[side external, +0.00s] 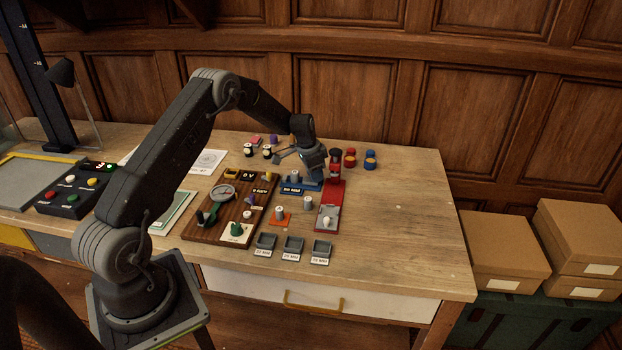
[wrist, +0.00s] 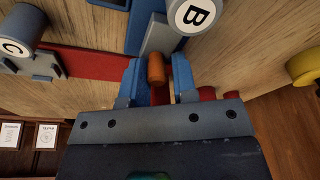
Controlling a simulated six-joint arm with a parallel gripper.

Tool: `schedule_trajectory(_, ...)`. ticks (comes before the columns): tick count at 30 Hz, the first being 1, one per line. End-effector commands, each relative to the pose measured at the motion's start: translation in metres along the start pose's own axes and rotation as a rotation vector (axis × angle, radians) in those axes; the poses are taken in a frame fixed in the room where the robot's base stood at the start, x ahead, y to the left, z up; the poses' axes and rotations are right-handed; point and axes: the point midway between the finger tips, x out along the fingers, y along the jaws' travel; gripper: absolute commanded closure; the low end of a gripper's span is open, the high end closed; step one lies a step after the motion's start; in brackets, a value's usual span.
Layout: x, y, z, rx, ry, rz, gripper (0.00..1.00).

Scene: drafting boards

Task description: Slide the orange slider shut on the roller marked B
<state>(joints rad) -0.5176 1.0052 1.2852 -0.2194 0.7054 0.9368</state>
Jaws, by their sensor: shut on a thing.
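The orange slider (wrist: 156,66) shows in the wrist view as a short rounded orange peg. My gripper (wrist: 157,78) has its blue fingers on either side of the peg and is shut on it. The roller marked B (wrist: 195,14) is just beyond the fingertips, up and to the right. A grey block (wrist: 160,35) lies between the peg and the roller, beside a blue strip. In the side view my gripper (side external: 318,179) is low over the blue fixture labelled in MM (side external: 295,187); its fingers hide the slider there.
A roller marked C (wrist: 20,32) stands at the left of the wrist view near a red bar. In the side view, a red fixture (side external: 335,191), several coloured pots (side external: 350,157) and small grey trays (side external: 293,243) are close by. The table's right side is clear.

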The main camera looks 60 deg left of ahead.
Motion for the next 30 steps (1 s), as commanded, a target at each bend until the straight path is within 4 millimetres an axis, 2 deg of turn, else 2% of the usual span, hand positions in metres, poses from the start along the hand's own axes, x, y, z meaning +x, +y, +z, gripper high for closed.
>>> schedule_trajectory(1, 0.0119, 0.0066, 0.0065, 0.001, -0.019, 0.017, 0.92)
schedule_trajectory(4, 0.0119, 0.0061, 0.0067, 0.001, -0.019, 0.015, 1.0)
schedule_trajectory(30, 0.0103, -0.0006, 0.0146, 0.001, -0.02, 0.01, 1.0)
